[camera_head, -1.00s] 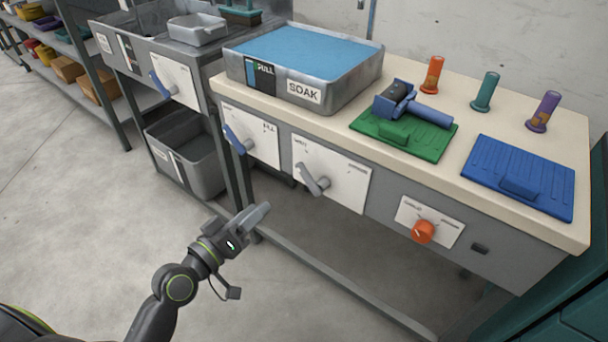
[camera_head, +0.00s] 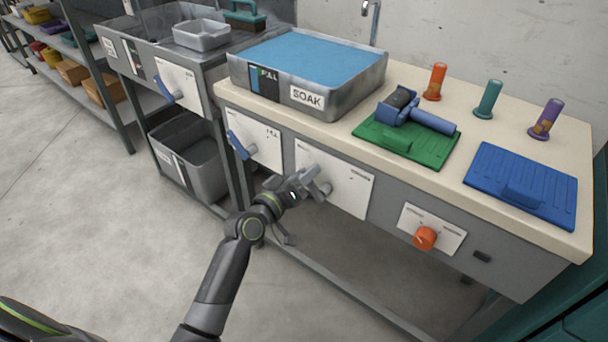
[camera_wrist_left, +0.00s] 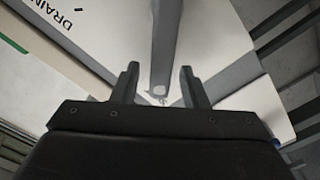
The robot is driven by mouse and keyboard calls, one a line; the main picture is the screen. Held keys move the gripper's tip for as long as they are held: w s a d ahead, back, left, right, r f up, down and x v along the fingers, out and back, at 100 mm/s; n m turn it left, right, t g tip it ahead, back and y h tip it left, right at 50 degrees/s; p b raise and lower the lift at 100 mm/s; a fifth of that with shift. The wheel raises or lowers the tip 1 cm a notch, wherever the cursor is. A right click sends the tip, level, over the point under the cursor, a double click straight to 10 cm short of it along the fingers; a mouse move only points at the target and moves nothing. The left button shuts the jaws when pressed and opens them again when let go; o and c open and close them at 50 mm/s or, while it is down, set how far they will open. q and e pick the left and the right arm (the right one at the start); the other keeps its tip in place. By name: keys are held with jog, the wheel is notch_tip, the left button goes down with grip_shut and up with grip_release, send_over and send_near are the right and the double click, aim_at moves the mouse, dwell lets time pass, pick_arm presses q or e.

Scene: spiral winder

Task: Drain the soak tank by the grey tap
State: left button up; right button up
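The soak tank (camera_head: 345,98) is a grey metal basin labelled SOAK on the bench, with blue water in it. The grey tap (camera_head: 322,190) is a lever on a white plate (camera_head: 350,188) on the bench front, partly hidden by my gripper. In the left wrist view, the grey lever (camera_wrist_left: 163,45) runs down to a rounded end between the fingers, and DRAIN is printed on the plate at upper left. My left gripper (camera_head: 308,180) is at the lever, open, with a finger on either side and gaps showing (camera_wrist_left: 160,88). My right gripper is not in view.
A blue lever (camera_head: 238,145) on another plate is left of the grey one. An orange knob (camera_head: 425,238) is to the right. A green board (camera_head: 435,150) with a blue tool and a blue board (camera_head: 550,190) lie on the bench. A grey bin (camera_head: 205,165) stands at left.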

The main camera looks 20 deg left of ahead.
pick_arm(q)
grip_shut()
dwell(0.3)
